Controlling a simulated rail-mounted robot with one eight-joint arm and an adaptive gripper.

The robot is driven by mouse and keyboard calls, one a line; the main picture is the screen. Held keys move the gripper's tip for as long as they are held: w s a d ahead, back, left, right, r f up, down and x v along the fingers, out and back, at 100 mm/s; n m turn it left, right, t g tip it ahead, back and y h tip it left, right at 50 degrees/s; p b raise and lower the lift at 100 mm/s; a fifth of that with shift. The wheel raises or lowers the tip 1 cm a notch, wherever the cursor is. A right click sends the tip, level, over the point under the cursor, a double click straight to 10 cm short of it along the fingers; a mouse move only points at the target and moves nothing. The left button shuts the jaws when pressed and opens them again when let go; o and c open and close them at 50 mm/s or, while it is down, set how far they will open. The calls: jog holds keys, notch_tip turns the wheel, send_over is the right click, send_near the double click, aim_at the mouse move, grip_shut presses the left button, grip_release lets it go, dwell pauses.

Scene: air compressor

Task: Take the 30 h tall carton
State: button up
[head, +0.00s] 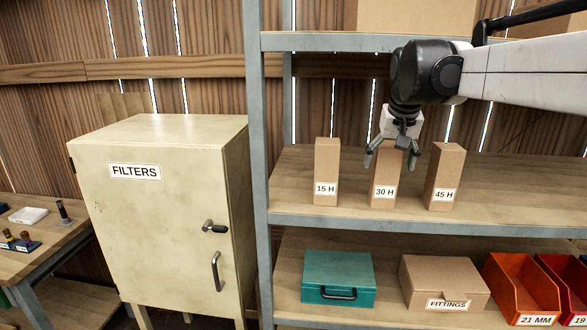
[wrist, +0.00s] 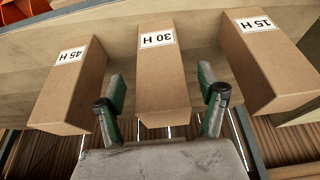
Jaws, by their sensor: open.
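The tall brown carton labelled 30 H (head: 383,188) stands upright on the middle shelf, between two similar cartons. In the wrist view the 30 H carton (wrist: 161,80) is in the centre, its label toward the top, lying between the lines of my fingers. My gripper (head: 393,160) is above the 30 H carton and in front of its upper part, pointing down and open. In the wrist view the gripper's two green-padded fingers (wrist: 162,98) are apart, one on each side of the carton, with gaps visible. The carton's top is partly hidden in the head view.
The 15 H carton (head: 326,172) stands to the left and the 45 H carton (head: 444,177) close on the right. A shelf board with boxes is above. Below are a teal case (head: 337,277), a fittings box (head: 444,283) and orange bins (head: 520,290). A filters cabinet (head: 160,220) stands left.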

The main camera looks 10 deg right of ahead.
jog(key=w, duration=0.1)
jog(key=w+d, duration=0.1)
jog(key=w, duration=0.1)
jog(key=shift+w+f+p, duration=0.1)
jog(key=shift+p, duration=0.25)
jog(key=shift+d+f, duration=0.1)
jog(key=shift+f, duration=0.4)
jog(key=shift+w, duration=0.1)
jog(key=shift+c, duration=0.2)
jog(key=c, duration=1.6)
jog(key=shift+r, duration=0.1)
